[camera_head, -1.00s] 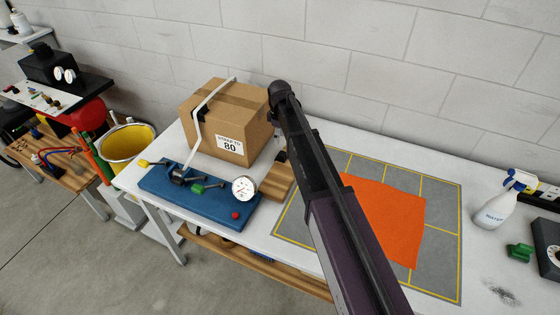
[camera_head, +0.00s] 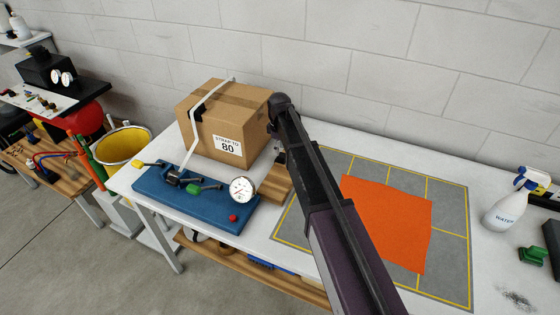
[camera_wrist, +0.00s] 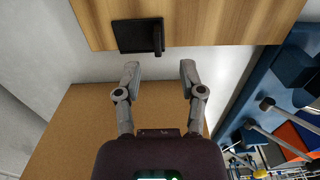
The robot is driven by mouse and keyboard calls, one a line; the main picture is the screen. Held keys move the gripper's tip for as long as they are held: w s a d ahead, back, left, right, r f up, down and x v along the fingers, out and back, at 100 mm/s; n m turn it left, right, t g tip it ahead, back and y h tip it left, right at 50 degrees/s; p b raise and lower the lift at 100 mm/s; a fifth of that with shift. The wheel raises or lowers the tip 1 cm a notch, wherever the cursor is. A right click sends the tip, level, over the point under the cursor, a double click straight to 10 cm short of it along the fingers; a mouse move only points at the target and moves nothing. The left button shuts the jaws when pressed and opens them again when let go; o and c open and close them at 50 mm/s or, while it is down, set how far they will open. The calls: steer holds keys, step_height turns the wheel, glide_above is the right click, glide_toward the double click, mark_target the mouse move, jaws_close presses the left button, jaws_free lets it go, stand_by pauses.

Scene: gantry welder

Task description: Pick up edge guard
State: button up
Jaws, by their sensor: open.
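A black angled piece, which looks like the edge guard (camera_wrist: 136,36), lies on a wooden block (camera_wrist: 215,20) in the wrist view. One flange lies flat and the other stands up at its right side. My gripper (camera_wrist: 160,70) is open and empty, with its two fingers apart just short of the piece and not around it. In the head view the wooden block (camera_head: 275,184) sits right of the cardboard box (camera_head: 226,120). A small dark shape shows at its far end; I cannot tell whether it is the guard or my gripper.
The strapped box stands close beside my gripper. A blue mat (camera_head: 190,205) with a strapping tool and a dial gauge (camera_head: 242,190) lies in front. An orange sheet (camera_head: 385,220) lies on the grey grid mat to the right, with a spray bottle (camera_head: 507,208) beyond.

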mark_target(279, 157)
steer(key=shift+f, duration=0.1)
steer(key=shift+w+a+f+b, duration=0.1)
steer(key=shift+f+b, duration=1.15)
steer(key=shift+b, duration=0.05)
steer(key=shift+w+a+f+b, duration=0.1)
steer(key=shift+f+b, duration=1.15)
steer(key=shift+b, duration=0.05)
jaws_close()
